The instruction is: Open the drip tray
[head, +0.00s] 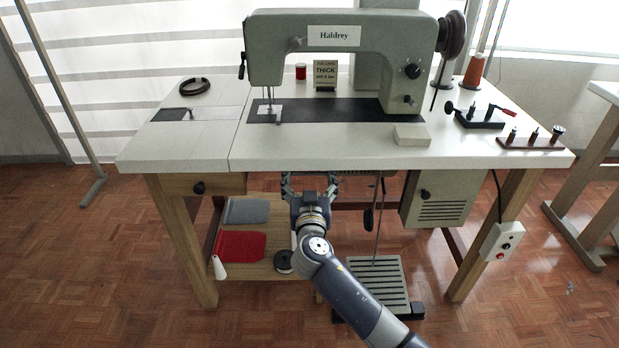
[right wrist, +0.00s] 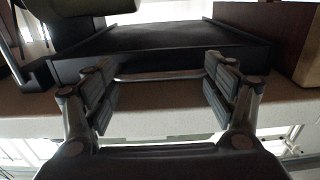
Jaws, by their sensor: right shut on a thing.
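The drip tray (right wrist: 150,38) is a wide, shallow, dark tray hung under the tabletop. It shows in the right wrist view, which looks upside down, with its front face and a thin bar handle (right wrist: 160,76) toward me. In the head view my right gripper (head: 309,179) is at the table's front edge, right of the small drawer. The tray is mostly hidden there by the tabletop. My left gripper is not in view.
The sewing machine (head: 335,34) stands on the white tabletop (head: 300,151). The wooden drawer (head: 215,184) is left of my right gripper; a green motor box (head: 437,196) hangs to the right. A pedal (head: 378,285) is on the floor below. A low shelf holds red and grey cloth.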

